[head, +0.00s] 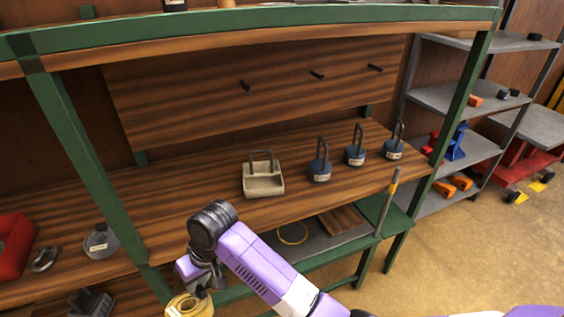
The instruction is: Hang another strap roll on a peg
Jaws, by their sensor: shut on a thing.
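A yellow strap roll (188,306) is at the bottom edge of the head view, partly cut off by the frame. My gripper (203,290) is shut on it, low in front of the bench; the fingertips are hard to make out. Three dark pegs stick out of the wooden back panel (180,105): a left peg (245,86), a middle peg (318,75) and a right peg (375,68). All three look bare. My gripper is well below and to the left of them.
On the bench top (215,198) stand a beige handled caddy (263,183) and three blue padlock-like weights (320,170). A green beam (300,25) crosses above the pegs. A green post (90,165) stands left. A yellow ring (293,233) lies on the lower shelf.

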